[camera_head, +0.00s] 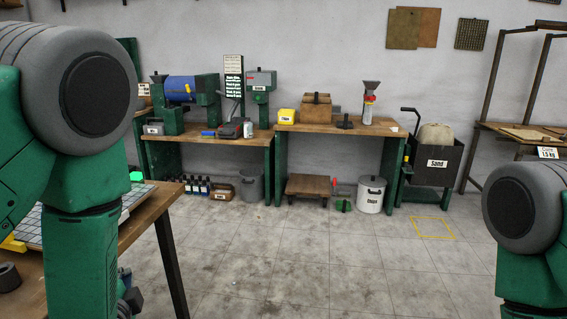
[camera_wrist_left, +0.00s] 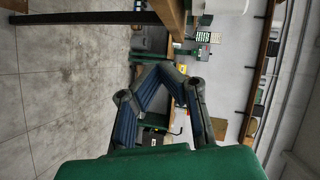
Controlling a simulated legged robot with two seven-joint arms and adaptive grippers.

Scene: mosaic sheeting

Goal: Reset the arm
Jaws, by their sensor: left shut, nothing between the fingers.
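My left arm (camera_head: 80,180) hangs down on the left of the head view, green with a grey round joint. Only a small dark part (camera_head: 130,293) shows beside its lower end there. In the left wrist view my left gripper (camera_wrist_left: 168,72) has its dark fingers bent in towards each other, with nothing between them. My right arm (camera_head: 520,220) shows at the right edge of the head view; its gripper is out of the picture.
A wooden-topped table (camera_head: 145,220) with a tiled sheet (camera_head: 135,193) stands close behind my left arm. Workbenches (camera_head: 330,130) with machines line the back wall. A sand bin (camera_head: 437,165) stands right of them. The middle floor (camera_head: 290,260) is clear.

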